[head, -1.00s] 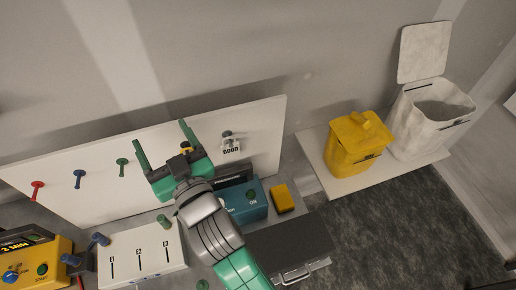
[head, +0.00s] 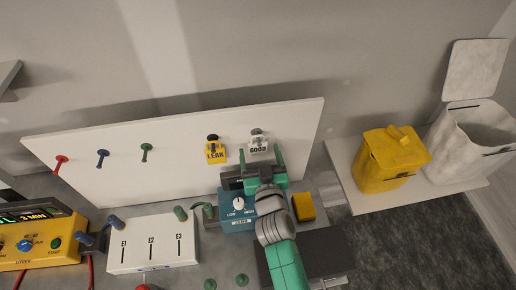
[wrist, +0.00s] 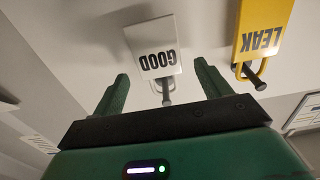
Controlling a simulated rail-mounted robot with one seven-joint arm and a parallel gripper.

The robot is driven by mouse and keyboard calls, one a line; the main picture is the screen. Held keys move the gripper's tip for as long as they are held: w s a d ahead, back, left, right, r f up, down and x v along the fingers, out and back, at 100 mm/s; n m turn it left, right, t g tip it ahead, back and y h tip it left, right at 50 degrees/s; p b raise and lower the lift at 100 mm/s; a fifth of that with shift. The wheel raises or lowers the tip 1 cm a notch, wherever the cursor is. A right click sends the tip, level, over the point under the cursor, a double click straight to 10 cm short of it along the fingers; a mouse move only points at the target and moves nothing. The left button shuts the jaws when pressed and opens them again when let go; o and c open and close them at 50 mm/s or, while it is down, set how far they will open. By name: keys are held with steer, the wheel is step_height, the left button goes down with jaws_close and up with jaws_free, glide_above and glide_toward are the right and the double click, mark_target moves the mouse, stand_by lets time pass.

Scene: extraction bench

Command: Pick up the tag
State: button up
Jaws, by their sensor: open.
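A white GOOD tag (head: 257,147) hangs on a peg on the white upright board, and it also shows in the wrist view (wrist: 155,47). A yellow LEAK tag (head: 215,152) hangs on a peg to its left; in the wrist view it appears upside down at the upper right (wrist: 262,30). My green gripper (head: 254,165) is open and empty just below the GOOD tag. In the wrist view its fingers (wrist: 161,72) stand either side of the GOOD tag's lower area, and I see no contact. The exact depth gap is unclear.
The board (head: 120,175) also bears red, blue and green pegs at left. Below stand a teal dial unit (head: 237,221), a white E1-E3 block (head: 150,243), a yellow timer box (head: 38,250) and a yellow block (head: 303,207). Yellow (head: 388,160) and white (head: 470,140) bins stand at right.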

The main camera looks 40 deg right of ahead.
steer(key=shift+x, duration=1)
steer(key=c, duration=1.1)
steer(key=shift+o, duration=0.2)
steer(key=shift+r+p, duration=0.3)
steer(key=shift+r, duration=0.3)
steer(key=shift+s+a+r, duration=0.15)
steer(key=shift+s+r, duration=0.05)
steer(key=shift+s, duration=0.05)
steer(key=b+v, duration=0.1)
steer(key=v, duration=1.6)
steer(key=shift+s+a, duration=0.2)
